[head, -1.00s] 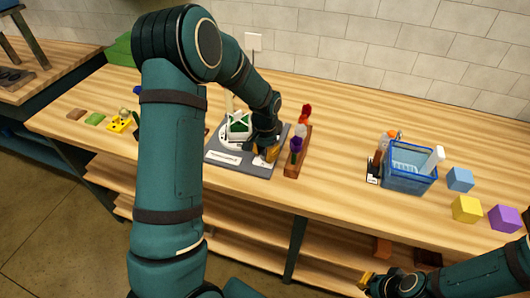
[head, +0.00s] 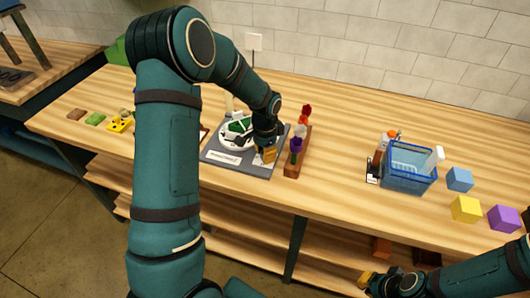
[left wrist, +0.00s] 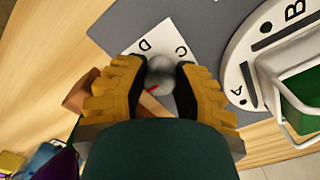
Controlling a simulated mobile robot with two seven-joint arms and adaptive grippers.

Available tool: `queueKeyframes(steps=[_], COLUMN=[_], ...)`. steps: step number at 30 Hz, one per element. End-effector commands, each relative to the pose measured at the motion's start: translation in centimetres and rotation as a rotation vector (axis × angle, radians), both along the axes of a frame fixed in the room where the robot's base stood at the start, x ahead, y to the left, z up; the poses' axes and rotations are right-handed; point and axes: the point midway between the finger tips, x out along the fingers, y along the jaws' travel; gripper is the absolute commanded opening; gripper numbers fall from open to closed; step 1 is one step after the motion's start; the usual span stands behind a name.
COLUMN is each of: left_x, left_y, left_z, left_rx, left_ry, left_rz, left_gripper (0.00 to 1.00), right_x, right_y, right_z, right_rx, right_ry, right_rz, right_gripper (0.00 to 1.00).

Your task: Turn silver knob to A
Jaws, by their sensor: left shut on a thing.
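The silver knob (left wrist: 160,75) sits between the fingers of my left gripper (left wrist: 158,92) in the left wrist view, and the gripper is shut on it. A red mark shows on the knob's near side. Beside it a white label (left wrist: 150,40) carries the letters D and C. A white round disc (left wrist: 235,65) bears the letters B and A and carries a green and white holder (left wrist: 300,95). In the head view my left gripper (head: 268,154) is down at the right end of the grey base (head: 255,168); the knob is hidden there. My right gripper (head: 370,281) is low at the front, its opening unclear.
A wooden rack with flowers (head: 295,165) stands just right of the base. A blue basket (head: 408,180) with bottles and several coloured blocks (head: 465,208) are farther right. Small coloured pieces (head: 96,118) lie at the left. The counter between rack and basket is clear.

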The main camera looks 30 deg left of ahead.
Motion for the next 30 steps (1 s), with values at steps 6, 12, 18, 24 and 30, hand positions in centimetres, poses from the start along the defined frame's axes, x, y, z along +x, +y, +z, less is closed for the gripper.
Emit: queueKeyframes(steps=[6,12,18,24,30], left_x=[-0.1,0.0,0.0,0.1,0.0], left_y=[0.0,0.0,0.0,0.0,0.0], left_z=[-0.1,-0.1,0.2,2.7,6.8], left_rx=[-0.001,0.000,0.000,0.001,0.001], left_ry=[0.003,0.001,0.000,-0.004,-0.004], left_rz=[0.001,0.001,0.002,0.001,0.002], left_gripper=[0.48,0.64,0.64,0.64,0.64], right_x=[0.0,0.0,0.0,0.0,0.0], right_y=[0.0,0.0,0.0,0.0,0.0], right_z=[0.0,0.0,0.0,0.0,0.0], right_rx=[0.000,0.000,0.000,0.000,0.000], right_ry=[0.000,0.000,0.000,0.000,0.000], right_rz=[0.000,0.000,0.000,0.000,0.000], right_gripper=[0.00,0.00,0.00,0.00,0.00])
